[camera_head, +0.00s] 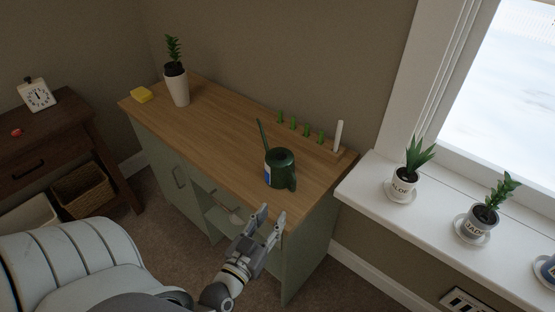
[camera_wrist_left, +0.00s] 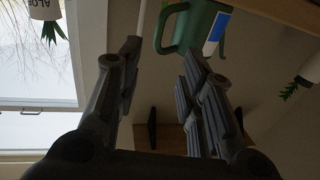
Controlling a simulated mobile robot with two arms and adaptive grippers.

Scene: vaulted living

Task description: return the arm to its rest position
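My left gripper (camera_head: 268,222) is in the middle of the head view, in front of the cabinet's front edge. Its two fingers are apart with nothing between them. It also shows open in the left wrist view (camera_wrist_left: 160,62), where the picture looks upside down. A green watering can (camera_head: 280,170) with a blue label stands upright on the wooden cabinet top (camera_head: 215,125), just beyond the fingertips and apart from them. The can also shows past the fingers in the left wrist view (camera_wrist_left: 196,28). My right gripper is in neither view.
A white potted plant (camera_head: 177,86) and a yellow sponge (camera_head: 141,95) are at the cabinet's far left. Small green items and a white stick (camera_head: 338,135) line its back edge. Plants such as the aloe pot (camera_head: 402,188) stand on the windowsill (camera_head: 365,190). A dark side table (camera_head: 60,135) is at left.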

